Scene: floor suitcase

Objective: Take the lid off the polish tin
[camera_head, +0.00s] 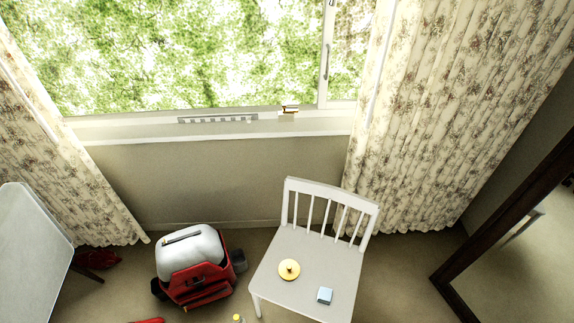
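A round yellow, flat object with a small dark knob at its middle (289,269) rests on the seat of a white chair (275,294). It looks like the polish tin with its lid on, though it is too small to be sure. Neither of my grippers is in the head view.
A small light blue block (324,295) lies on the seat, right of the round object. A red case with a whitish top (190,252) stands on the floor left of the chair. A dark-framed mirror (500,225) stands at right. A pale panel (32,240) is at left.

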